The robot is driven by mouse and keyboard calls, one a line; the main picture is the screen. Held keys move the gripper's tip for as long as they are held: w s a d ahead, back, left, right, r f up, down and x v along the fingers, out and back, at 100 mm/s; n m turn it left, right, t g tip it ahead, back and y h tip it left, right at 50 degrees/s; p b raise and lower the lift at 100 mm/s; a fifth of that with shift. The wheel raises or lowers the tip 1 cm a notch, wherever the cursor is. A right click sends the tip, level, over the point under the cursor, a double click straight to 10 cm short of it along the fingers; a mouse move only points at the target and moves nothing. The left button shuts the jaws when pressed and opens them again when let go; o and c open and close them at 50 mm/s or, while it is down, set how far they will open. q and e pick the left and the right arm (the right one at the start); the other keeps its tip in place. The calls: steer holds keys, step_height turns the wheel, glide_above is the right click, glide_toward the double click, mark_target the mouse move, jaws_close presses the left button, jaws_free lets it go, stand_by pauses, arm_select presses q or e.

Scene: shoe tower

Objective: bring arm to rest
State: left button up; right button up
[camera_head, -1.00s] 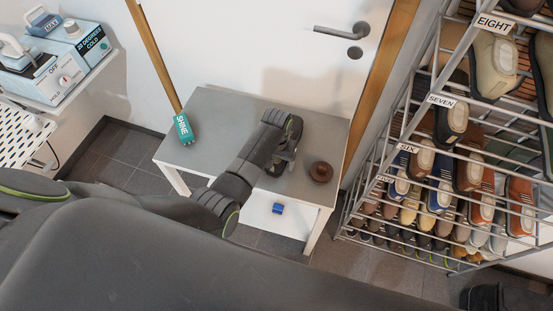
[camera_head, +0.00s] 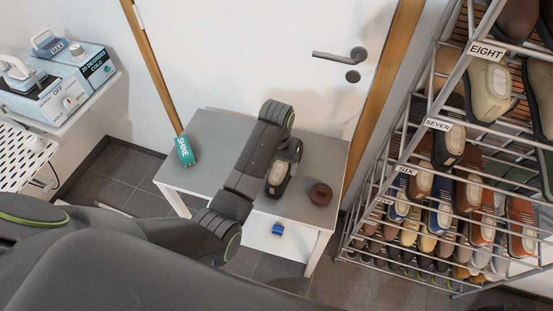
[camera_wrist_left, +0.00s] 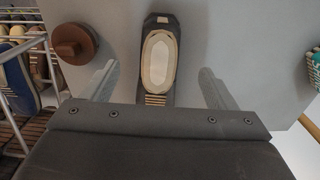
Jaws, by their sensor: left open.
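My left gripper (camera_head: 289,151) hangs over the grey table, at the end of my left arm, partly hidden by the wrist in the head view. In the left wrist view its two fingers (camera_wrist_left: 158,72) are spread apart. A dark shoe (camera_head: 276,179) with a pale oval patch lies on the table beneath the gripper. In the left wrist view the shoe (camera_wrist_left: 159,58) shows between the fingers, with gaps on both sides. Its near end is hidden by the gripper body. My right gripper is not visible.
The table (camera_head: 215,130) also bears a brown round tin (camera_head: 320,194) and a teal SHINE box (camera_head: 185,151). A blue block (camera_head: 278,229) sits below. A metal shoe rack (camera_head: 440,150) stands right. The white door (camera_head: 270,50) is behind; machines (camera_head: 60,85) stand left.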

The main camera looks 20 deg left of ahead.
arm_select(q)
steer(key=shift+r, duration=0.8)
